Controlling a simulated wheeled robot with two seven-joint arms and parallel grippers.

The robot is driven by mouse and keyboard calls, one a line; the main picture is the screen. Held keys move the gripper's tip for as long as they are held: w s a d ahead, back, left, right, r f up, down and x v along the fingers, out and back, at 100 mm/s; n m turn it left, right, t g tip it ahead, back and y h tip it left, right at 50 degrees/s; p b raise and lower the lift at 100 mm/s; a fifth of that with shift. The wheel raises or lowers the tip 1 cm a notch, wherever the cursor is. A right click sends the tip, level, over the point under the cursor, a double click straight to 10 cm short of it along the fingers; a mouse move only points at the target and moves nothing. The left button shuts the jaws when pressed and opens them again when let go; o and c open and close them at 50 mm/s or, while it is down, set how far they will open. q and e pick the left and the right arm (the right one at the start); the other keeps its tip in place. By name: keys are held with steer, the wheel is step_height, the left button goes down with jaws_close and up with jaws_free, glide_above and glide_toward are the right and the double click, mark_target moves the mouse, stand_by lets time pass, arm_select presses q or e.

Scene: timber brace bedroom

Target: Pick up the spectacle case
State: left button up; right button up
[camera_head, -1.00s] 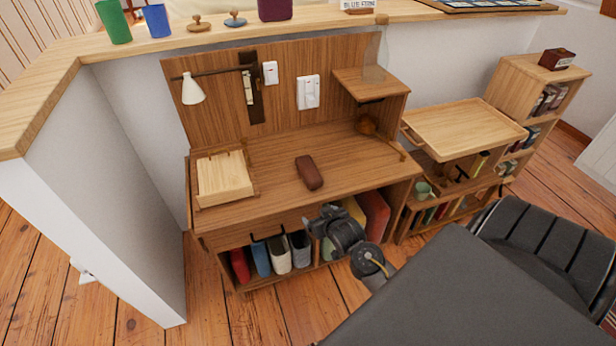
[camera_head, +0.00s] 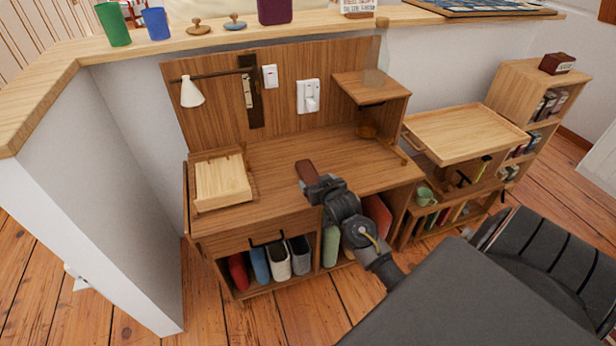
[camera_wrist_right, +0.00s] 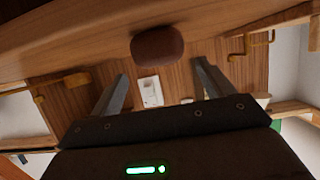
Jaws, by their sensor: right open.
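The brown spectacle case (camera_head: 305,170) lies on the wooden desk top (camera_head: 270,168), near its middle. My right gripper (camera_head: 318,186) is over the front part of the desk, at the near end of the case, and hides part of it. In the right wrist view the case (camera_wrist_right: 158,47) shows end-on ahead of the two spread fingers of the right gripper (camera_wrist_right: 160,82). The fingers are open with nothing between them, and the case appears to lie beyond their tips. My left gripper is not in view.
A light wooden tray (camera_head: 222,183) sits at the desk's left. A small raised shelf (camera_head: 370,86) stands at the right, with a round brown object (camera_head: 367,129) below it. Books and bins fill the space under the desk. A black chair (camera_head: 560,262) stands at the right.

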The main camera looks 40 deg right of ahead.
mark_target(313, 179)
steer(key=x, duration=0.4)
steer(key=shift+a+f, duration=0.1)
steer(key=shift+a, duration=0.05)
steer(key=shift+w+f, duration=0.2)
steer(key=shift+w, duration=0.3)
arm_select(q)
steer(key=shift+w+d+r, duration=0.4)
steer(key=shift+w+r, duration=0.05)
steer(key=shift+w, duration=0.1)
arm_select(e)
steer(key=c, duration=1.1)
